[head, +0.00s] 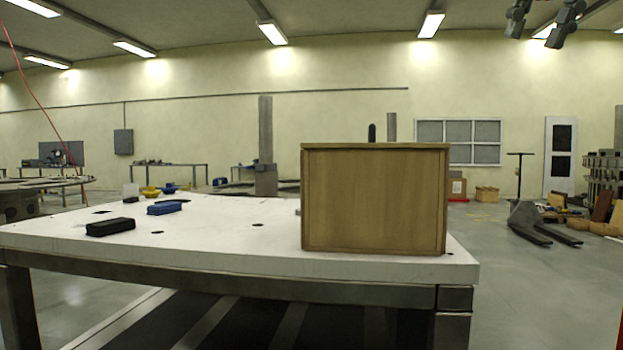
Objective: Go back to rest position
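My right gripper (540,26) shows at the top right edge of the head view. Its two dark fingers hang down into the picture with a wide gap between them, and nothing is seen between them. It is high up and well apart from the white table (210,240). The upper part of this gripper is cut off by the picture edge. My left gripper is not in view.
A brown wooden box (374,200) stands at the table's right front. A black block (110,227), a blue block (164,208) and small yellow (150,191) and blue pieces lie further left. A pallet jack (535,222) stands on the floor at right.

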